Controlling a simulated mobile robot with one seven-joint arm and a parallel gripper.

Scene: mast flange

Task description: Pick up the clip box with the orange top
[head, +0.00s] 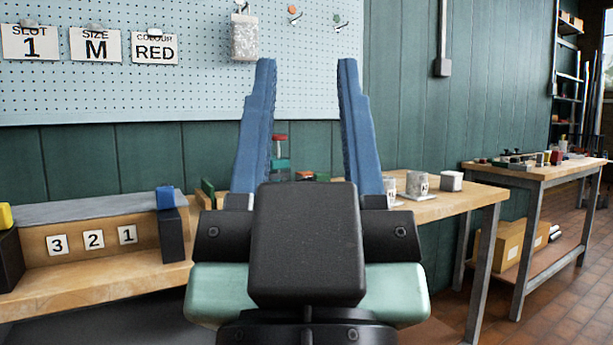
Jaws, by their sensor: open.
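My gripper (306,64) is open and empty, its two blue fingers pointing up in the middle of the view. Between the fingers, low down, a small orange top (305,174) shows on the bench behind. The gripper body hides what is under it, so I cannot tell if it is the clip box. Two dark boxes with other tops stand at the left: one with a blue top (166,197) and one with a yellow top (6,216).
A wooden rack (90,268) with number cards stands on the left bench. A red-topped item (280,140) shows between the fingers. Grey-white containers (417,184) and a pale block (451,181) stand on the bench to the right. Another workbench (535,172) is farther right. A pegboard (180,85) hangs behind.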

